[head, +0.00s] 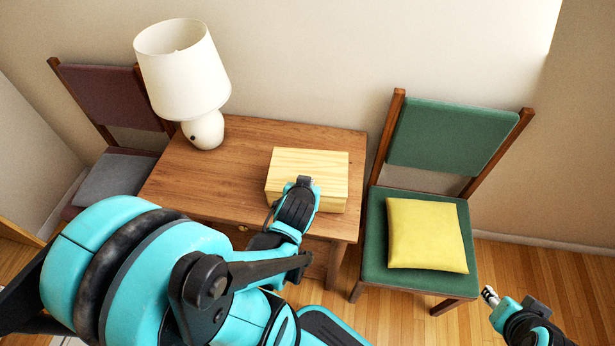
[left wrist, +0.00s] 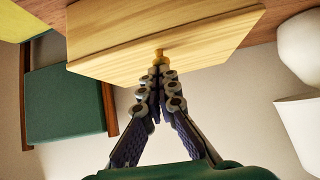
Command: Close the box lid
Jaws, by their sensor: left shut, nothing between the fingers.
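The pale wooden box (head: 320,165) stands on the right part of the brown wooden table. Its lid looks flat and level on top in the head view, with no open gap that I can make out. My left gripper (head: 304,181) is at the box's near side and covers part of its front edge. In the left wrist view the box (left wrist: 120,32) fills the top, with a small yellowish knob (left wrist: 159,55) on it. My left fingertips (left wrist: 160,68) are shut, empty and right at this knob; contact is unclear.
A white lamp (head: 203,130) stands on the table (head: 205,180) left of the box. A green chair (head: 415,278) with a yellow cushion (head: 427,234) is close on the right. A dark red chair (head: 112,83) with a grey seat is at the left. The wall is behind.

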